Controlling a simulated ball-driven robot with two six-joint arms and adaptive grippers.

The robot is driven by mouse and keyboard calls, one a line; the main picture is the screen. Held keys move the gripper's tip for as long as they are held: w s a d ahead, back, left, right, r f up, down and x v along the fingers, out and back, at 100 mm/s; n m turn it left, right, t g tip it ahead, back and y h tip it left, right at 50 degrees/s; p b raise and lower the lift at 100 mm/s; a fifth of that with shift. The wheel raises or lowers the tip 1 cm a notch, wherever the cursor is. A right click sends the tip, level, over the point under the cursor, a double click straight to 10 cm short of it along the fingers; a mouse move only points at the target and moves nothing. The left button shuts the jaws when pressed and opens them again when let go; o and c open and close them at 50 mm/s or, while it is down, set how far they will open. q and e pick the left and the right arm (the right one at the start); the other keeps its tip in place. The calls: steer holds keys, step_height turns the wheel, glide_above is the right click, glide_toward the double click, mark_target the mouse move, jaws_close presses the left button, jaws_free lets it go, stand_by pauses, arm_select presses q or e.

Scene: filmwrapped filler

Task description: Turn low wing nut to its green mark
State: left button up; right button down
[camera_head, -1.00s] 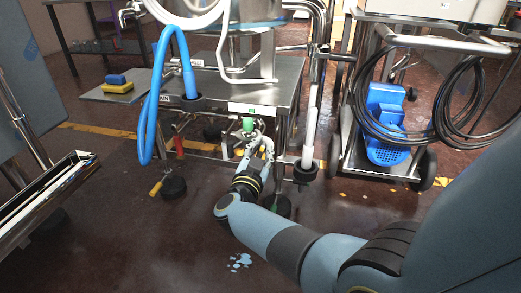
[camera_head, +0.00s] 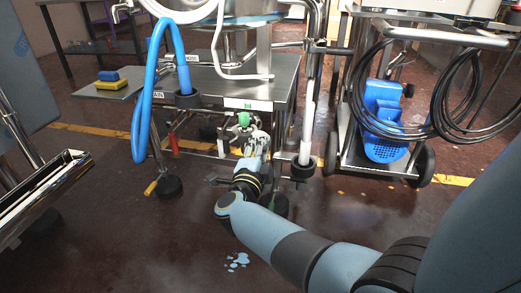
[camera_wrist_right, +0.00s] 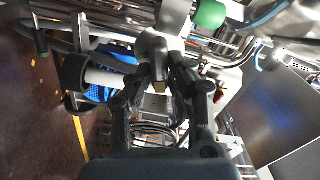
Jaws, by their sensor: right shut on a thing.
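My right gripper (camera_head: 256,143) is under the front edge of the steel cart, just below a green fitting (camera_head: 243,119). In the right wrist view its two dark fingers (camera_wrist_right: 164,72) are closed together on a small grey metal piece (camera_wrist_right: 157,45), which looks like the low wing nut. The fingers hide part of it. The green fitting (camera_wrist_right: 210,14) shows just above and to the right of it there. I cannot make out a separate green mark or the nut's angle to it. My left gripper is not in view.
The steel cart (camera_head: 270,92) carries a blue hose (camera_head: 141,110) in a dark holder. A white upright pipe (camera_head: 308,125) stands right of my gripper. A second cart with black cables (camera_head: 440,120) and a blue unit (camera_head: 385,115) is further right.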

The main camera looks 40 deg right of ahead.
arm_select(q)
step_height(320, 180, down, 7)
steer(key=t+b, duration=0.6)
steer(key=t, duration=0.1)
arm_select(e)
steer(key=m, duration=0.5)
steer(key=f+m, duration=0.1)
steer(key=m, duration=0.4)
steer(key=f+m+b, duration=0.1)
steer(key=m, duration=0.4)
steer(key=shift+w+a, duration=0.15)
steer(key=shift+a, duration=0.05)
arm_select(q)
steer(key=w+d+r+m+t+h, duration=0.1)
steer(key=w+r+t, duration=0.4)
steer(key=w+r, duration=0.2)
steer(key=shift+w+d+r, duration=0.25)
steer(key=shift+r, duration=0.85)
arm_select(e)
steer(key=shift+m, duration=0.3)
steer(key=c, duration=1.3)
jaws_free()
steer(key=shift+r, duration=0.1)
steer(key=shift+o, duration=0.2)
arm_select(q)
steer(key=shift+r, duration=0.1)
arm_select(e)
steer(key=shift+r, duration=0.15)
